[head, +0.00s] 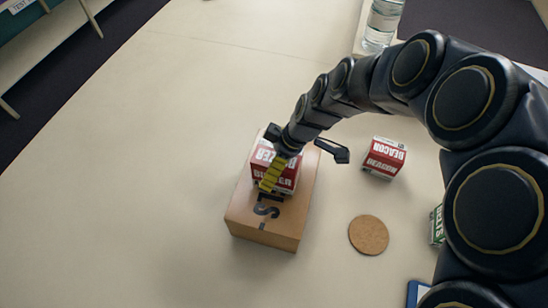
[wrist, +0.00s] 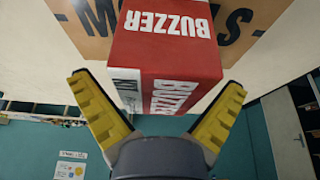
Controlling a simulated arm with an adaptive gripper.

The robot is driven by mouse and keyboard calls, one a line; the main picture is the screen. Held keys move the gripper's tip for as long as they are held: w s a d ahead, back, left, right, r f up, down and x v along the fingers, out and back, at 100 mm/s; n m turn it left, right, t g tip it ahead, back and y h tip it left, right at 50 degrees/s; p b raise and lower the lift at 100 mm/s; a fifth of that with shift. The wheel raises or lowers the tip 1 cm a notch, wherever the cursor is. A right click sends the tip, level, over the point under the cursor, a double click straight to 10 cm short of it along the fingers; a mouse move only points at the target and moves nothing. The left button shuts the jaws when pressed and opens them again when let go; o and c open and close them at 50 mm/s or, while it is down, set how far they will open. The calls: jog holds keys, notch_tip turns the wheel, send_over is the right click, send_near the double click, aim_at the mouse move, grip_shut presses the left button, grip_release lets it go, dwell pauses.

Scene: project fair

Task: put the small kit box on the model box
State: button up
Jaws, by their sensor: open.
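The model box (head: 262,229) is a brown cardboard box with dark lettering, standing on the table. It also shows at the top of the wrist view (wrist: 85,18). A small red and white kit box (head: 284,181) marked "BUZZER" rests on top of it. In the wrist view the buzzer box (wrist: 165,55) lies between my yellow-padded fingers. My gripper (wrist: 158,84) is open, with a gap between each finger and the box. In the head view my gripper (head: 292,160) is above the buzzer box and hides part of it.
Another red and white box (head: 384,158) marked "BEACON" stands to the right. A round cork coaster (head: 368,235) lies in front of it. A green box (head: 437,225) is partly hidden by my arm. A clear bottle (head: 382,24) stands at the back. The table's left side is clear.

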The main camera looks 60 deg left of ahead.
jog(key=v, duration=1.2)
jog(key=w+d+r+m+t+h, duration=0.1)
jog(key=w+d+r+m, duration=0.15)
jog(key=d+m, duration=0.6)
jog(key=w+d+r+m+t, duration=0.1)
jog(key=w+d+m, duration=0.25)
jog(key=d, duration=1.05)
jog(key=s+d+m+h, duration=0.1)
jog(key=s+d+m, duration=0.3)
jog(key=d+m, duration=0.3)
jog(key=s+d+f+m+h, duration=0.1)
jog(key=s+d+m, duration=0.4)
jog(key=d+m, duration=0.3)
jog(key=shift+s+d+g, duration=0.3)
jog(key=shift+d+g, duration=0.05)
jog(key=shift+g, duration=0.05)
